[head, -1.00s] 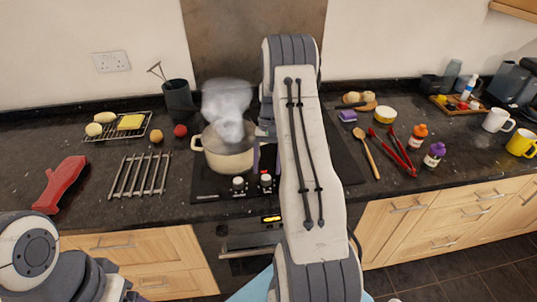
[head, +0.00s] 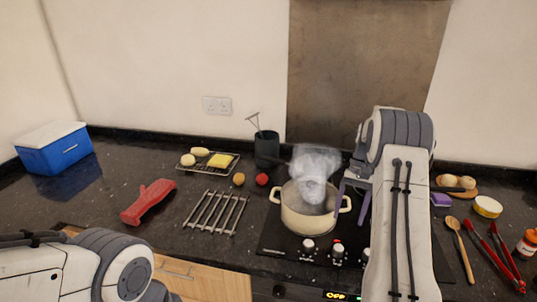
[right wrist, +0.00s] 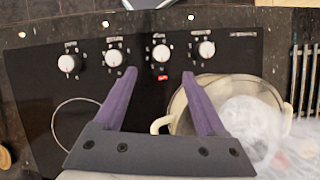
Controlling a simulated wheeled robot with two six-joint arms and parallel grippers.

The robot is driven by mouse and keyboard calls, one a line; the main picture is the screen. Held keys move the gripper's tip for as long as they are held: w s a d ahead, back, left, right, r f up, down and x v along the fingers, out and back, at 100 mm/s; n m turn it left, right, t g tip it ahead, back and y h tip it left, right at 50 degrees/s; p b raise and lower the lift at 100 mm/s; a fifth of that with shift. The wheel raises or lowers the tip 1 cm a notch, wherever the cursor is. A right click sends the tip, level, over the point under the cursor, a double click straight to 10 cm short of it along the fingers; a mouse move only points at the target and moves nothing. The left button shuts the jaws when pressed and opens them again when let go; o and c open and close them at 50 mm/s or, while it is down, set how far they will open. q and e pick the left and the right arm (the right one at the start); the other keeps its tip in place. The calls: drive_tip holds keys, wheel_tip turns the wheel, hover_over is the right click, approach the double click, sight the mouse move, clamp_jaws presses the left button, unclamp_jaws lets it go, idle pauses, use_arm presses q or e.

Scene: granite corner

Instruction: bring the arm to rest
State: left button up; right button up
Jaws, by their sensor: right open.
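My right gripper (head: 351,210) is open and empty, with its purple fingers pointing down just right of the cream pot in the head view. In the right wrist view, the spread fingers (right wrist: 157,76) are over the hob near its knobs, with nothing between them. The right finger overlaps the pot's rim in that picture; I cannot tell whether it touches. The cream pot (head: 305,217) stands on the black hob (head: 275,238), and steam above it blurs its inside. My left arm shows at the lower left of the head view, but its gripper is out of view.
A metal trivet (head: 214,213) and a red oven mitt (head: 148,201) lie left of the hob. A blue cool box (head: 55,150) stands far left. A dark utensil pot (head: 266,150) is behind. Red tongs (head: 497,252) and a wooden spoon (head: 461,250) lie right.

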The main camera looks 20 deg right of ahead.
drive_tip(key=s+a+r+n+h, duration=0.1)
drive_tip(key=a+r+n, duration=0.25)
drive_tip(key=a, duration=0.85)
drive_tip(key=s+a+r+n+h, duration=0.1)
drive_tip(key=a+r+n, duration=0.25)
drive_tip(key=a, duration=0.85)
drive_tip(key=s+a+n+t, duration=0.1)
drive_tip(key=s+a+n, duration=0.3)
drive_tip(key=s, duration=0.7)
drive_tip(key=s+a+n+t, duration=0.2)
drive_tip(key=s+a+n, duration=0.2)
drive_tip(key=s+a, duration=0.5)
drive_tip(key=shift+s+a, duration=0.2)
drive_tip(key=shift+s, duration=0.8)
